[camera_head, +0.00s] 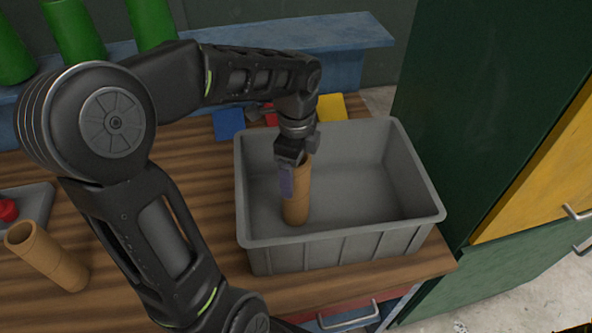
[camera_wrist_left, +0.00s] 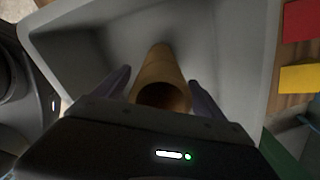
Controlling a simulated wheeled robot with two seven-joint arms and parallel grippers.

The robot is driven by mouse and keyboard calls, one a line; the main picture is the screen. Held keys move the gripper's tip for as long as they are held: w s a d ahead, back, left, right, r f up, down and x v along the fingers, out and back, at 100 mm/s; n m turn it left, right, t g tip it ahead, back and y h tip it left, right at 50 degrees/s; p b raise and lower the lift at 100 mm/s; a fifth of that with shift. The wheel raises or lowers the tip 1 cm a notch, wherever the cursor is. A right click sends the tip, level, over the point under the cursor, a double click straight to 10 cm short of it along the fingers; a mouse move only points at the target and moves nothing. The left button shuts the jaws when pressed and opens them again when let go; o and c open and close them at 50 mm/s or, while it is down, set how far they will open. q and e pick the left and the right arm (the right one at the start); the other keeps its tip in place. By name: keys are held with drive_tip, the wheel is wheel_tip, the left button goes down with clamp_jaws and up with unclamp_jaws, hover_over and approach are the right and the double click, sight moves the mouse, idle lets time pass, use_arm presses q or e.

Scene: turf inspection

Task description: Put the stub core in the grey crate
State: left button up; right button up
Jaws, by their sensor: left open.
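The grey crate (camera_head: 345,251) stands on the wooden bench, and its rim (camera_wrist_left: 258,70) also shows in the left wrist view. A tan cylindrical core (camera_head: 296,205) stands nearly upright inside the crate, toward its left side. My left gripper (camera_head: 293,180) reaches down into the crate at this core. In the left wrist view the core (camera_wrist_left: 160,75) lies between the two fingers (camera_wrist_left: 158,88), which are open, with the core's open end toward the camera. My right gripper is not in view.
A small grey tray (camera_head: 40,200) with a red object (camera_head: 7,209) lies at the left. Green cylinders (camera_head: 75,30) stand on the blue shelf (camera_head: 345,32) behind. Blue, red and yellow pieces (camera_head: 331,107) lie behind the crate. A green and yellow cabinet (camera_head: 480,110) stands at the right.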

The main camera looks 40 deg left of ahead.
use_arm(q)
wheel_tip(320, 180, up, 12)
drive_tip(key=shift+p, duration=0.45)
drive_tip(key=shift+f, duration=0.2)
idle(0.3)
